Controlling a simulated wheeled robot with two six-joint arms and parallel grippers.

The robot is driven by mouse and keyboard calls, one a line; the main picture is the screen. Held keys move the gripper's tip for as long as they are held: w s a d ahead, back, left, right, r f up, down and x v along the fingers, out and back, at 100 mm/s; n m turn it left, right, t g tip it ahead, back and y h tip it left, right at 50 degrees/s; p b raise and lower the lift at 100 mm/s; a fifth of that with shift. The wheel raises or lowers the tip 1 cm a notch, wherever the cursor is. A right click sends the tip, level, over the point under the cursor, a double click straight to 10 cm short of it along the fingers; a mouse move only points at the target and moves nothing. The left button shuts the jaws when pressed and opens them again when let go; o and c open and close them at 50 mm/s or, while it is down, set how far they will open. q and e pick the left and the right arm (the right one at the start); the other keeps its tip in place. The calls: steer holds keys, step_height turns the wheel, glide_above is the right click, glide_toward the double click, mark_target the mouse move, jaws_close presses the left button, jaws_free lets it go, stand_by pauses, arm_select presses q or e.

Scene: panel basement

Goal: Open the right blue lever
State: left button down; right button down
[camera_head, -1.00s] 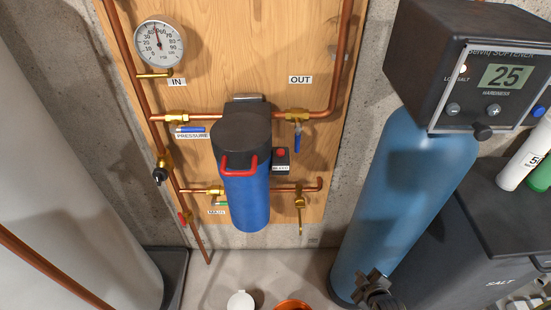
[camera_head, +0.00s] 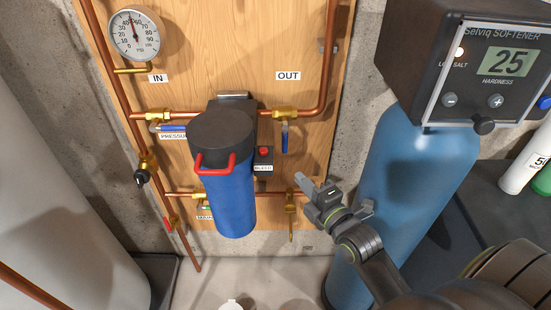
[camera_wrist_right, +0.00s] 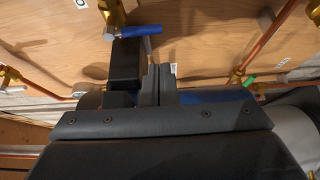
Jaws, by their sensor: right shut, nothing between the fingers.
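The right blue lever (camera_head: 285,136) hangs straight down from the brass valve (camera_head: 284,114) under the OUT label (camera_head: 288,76). In the right wrist view the lever (camera_wrist_right: 140,31) reaches sideways from its brass valve at the top. My right gripper (camera_head: 311,186) is shut and empty, below and to the right of the lever, apart from it. Its fingers (camera_wrist_right: 156,82) stand together below the lever in the wrist view. My left gripper is in neither view.
Left of the lever are a black BLEED box (camera_head: 264,157) with a red button and the blue filter (camera_head: 230,190). A lower brass valve (camera_head: 291,203) is just left of my right gripper. The blue softener tank (camera_head: 400,170) stands to the right.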

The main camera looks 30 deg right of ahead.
mark_target(285, 139)
steer(key=shift+w, duration=0.1)
